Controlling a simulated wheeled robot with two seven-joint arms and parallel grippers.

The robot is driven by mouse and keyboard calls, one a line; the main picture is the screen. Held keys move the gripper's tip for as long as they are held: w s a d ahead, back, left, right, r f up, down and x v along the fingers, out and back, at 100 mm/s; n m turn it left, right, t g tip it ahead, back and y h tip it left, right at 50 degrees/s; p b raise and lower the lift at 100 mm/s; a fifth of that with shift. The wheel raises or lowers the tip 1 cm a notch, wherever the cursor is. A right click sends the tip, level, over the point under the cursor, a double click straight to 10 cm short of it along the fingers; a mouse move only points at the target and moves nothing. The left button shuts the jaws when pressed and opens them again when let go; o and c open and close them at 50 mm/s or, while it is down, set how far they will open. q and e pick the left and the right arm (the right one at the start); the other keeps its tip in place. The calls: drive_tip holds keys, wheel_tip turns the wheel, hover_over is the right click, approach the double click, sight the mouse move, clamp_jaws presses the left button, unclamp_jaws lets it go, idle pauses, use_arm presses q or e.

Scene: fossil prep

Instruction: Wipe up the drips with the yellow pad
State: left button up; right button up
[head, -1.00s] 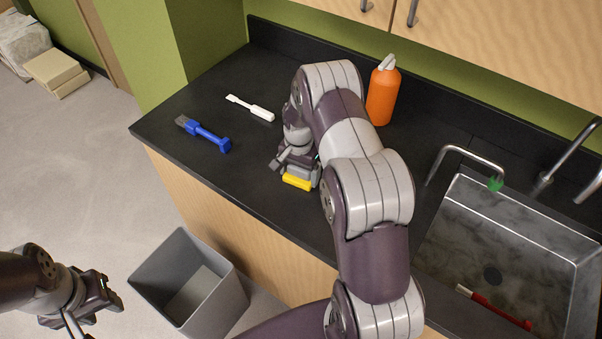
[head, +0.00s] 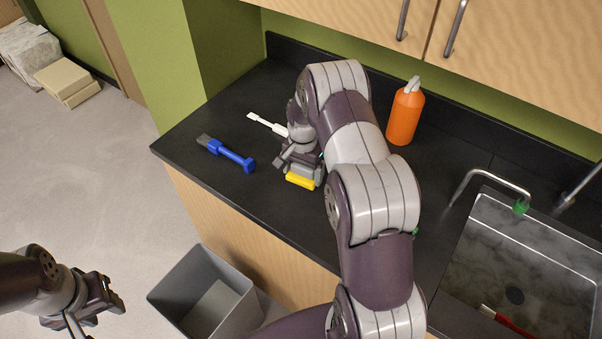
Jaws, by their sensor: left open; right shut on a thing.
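The yellow pad (head: 300,181) is at the black counter (head: 245,102), near its front edge. My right gripper (head: 301,168) is shut on the pad's grey upper part and holds it at the counter surface. I cannot tell whether the pad touches the counter. No drips show clearly; my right arm hides much of the counter behind and to the right of the pad. My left gripper (head: 108,300) is open and empty, over the floor at the lower left, well away from the counter.
A blue-handled brush (head: 228,154) and a white tool (head: 265,124) lie left of my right gripper. An orange bottle (head: 404,116) stands behind my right arm. A sink (head: 505,260) with a red-handled tool (head: 508,322) is at right. A grey bin (head: 205,290) stands below the counter.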

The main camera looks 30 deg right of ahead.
wheel_tip(320, 180, up, 3)
drive_tip(key=shift+f+p, duration=0.2)
drive_tip(key=shift+p, duration=0.5)
drive_tip(key=shift+w+a+r, duration=0.1)
drive_tip(key=shift+w+r, duration=0.2)
drive_tip(key=shift+r, duration=0.05)
use_arm(q)
drive_tip(key=shift+w+a+r, duration=0.15)
drive_tip(key=shift+w+r, duration=0.05)
drive_tip(key=shift+r, duration=0.4)
drive_tip(key=shift+w+a+r, duration=0.1)
drive_tip(key=shift+w+r, duration=0.05)
drive_tip(key=shift+r, duration=0.45)
use_arm(e)
drive_tip(key=shift+s, duration=0.1)
use_arm(q)
drive_tip(key=shift+s, duration=0.1)
use_arm(e)
drive_tip(key=shift+s, duration=0.1)
